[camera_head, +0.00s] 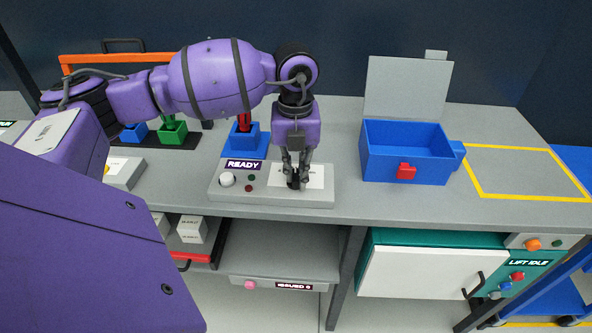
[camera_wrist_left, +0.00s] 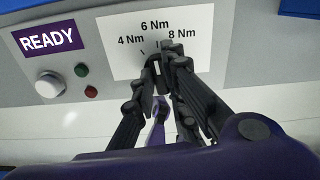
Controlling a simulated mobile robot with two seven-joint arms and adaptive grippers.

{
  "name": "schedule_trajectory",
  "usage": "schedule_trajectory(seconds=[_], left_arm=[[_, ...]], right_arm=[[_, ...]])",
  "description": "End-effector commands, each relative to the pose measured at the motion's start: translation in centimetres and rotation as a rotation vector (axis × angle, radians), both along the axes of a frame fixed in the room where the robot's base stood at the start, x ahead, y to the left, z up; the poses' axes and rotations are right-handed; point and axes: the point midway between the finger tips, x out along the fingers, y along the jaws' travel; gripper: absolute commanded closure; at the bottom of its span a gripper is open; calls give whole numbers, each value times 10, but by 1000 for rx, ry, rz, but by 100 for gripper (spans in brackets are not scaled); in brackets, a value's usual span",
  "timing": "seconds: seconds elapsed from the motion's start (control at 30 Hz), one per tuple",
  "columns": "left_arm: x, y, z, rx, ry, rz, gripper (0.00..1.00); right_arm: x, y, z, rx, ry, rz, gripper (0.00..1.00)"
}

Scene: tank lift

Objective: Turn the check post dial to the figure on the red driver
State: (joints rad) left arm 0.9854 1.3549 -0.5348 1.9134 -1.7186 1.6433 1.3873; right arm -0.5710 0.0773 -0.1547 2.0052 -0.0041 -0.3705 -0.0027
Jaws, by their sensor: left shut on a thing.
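The check post (camera_head: 228,195) is a grey box on the bench with a READY label, a white button and two small lamps. A pale line on the knob seems to point up, about at 6 Nm, partly hidden by my fingers. My left gripper (camera_head: 295,178) reaches down from above and is shut on the dial; it also fills the left wrist view (camera_wrist_left: 165,85). The red driver (camera_head: 243,121) stands upright in a blue block behind the post; no figure on it is legible.
Green (camera_head: 172,123) and blue drivers stand farther left. A blue open box (camera_head: 400,150) with a red latch and raised grey lid stands right of the post. A yellow outlined area (camera_head: 530,172) at right is empty. Below is a drawer (camera_head: 280,262) labelled ISSUED 0.

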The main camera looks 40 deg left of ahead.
Motion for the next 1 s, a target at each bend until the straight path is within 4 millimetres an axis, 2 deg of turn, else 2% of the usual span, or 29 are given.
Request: schedule_trajectory(seconds=[0.33,0.77,0.8,0.9,1.0], left_arm=[[0,0,-1,-1,2,-102,100],[-1,0,-1,0,2,-110,100],[-1,0,-1,0,2,-110,82],[0,0,-1,0,1,-110,69],[0,0,0,0,1,-110,69]], right_arm=[[10,2,0,1,-14,5,60],[5,1,-1,0,-8,2,60],[5,1,-1,0,-7,2,60],[4,1,-1,1,-6,1,60],[4,1,-1,1,-6,1,60]])
